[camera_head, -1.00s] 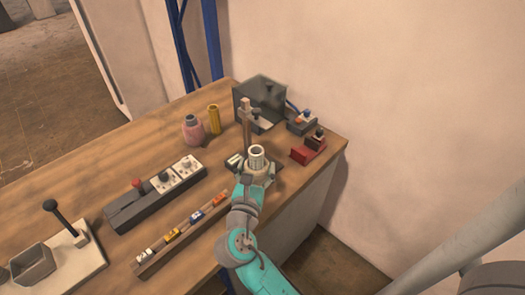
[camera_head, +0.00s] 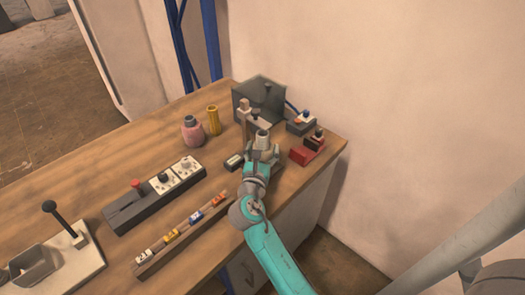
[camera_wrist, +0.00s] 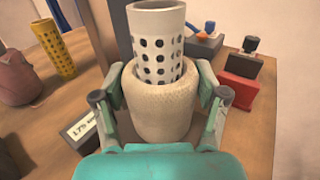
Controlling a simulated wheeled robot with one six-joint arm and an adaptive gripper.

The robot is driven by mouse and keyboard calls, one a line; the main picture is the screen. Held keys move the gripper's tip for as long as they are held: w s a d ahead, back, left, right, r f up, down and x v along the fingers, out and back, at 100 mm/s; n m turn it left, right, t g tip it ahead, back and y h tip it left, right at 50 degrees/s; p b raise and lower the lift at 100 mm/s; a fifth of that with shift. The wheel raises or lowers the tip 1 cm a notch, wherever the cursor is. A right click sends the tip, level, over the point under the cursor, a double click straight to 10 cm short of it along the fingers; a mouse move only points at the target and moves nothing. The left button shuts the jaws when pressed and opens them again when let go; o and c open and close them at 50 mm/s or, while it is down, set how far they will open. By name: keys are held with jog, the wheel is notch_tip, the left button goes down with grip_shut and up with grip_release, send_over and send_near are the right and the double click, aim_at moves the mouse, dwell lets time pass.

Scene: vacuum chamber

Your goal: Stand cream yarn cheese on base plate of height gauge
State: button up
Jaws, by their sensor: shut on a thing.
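The cream yarn cheese (camera_wrist: 160,106) is a cream wound cylinder on a white perforated tube that sticks out of its top. My gripper (camera_head: 262,151) is shut on it, with a finger on each side of the yarn, and it looks about upright. In the head view the tube (camera_head: 262,137) shows above the fingers. The height gauge's upright column (camera_head: 245,116) stands just to the left of and behind the cheese. A dark block with a pale display (camera_head: 233,162), reading about 175 mm in the wrist view, lies left of my gripper. The base plate is mostly hidden, and I cannot tell whether the cheese touches it.
A pink yarn package (camera_head: 192,134) and a yellow perforated tube (camera_head: 214,121) stand to the left. A grey box-like guard (camera_head: 270,91) is behind. A red stand (camera_head: 308,153) is close on the right. A dark control bar and a rack of small labelled pieces lie in front-left.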

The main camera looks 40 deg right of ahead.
jog(key=shift+f, duration=0.25)
jog(key=shift+f, duration=0.1)
jog(key=o, duration=1.3)
jog(key=shift+c, duration=0.2)
jog(key=v, duration=1.2)
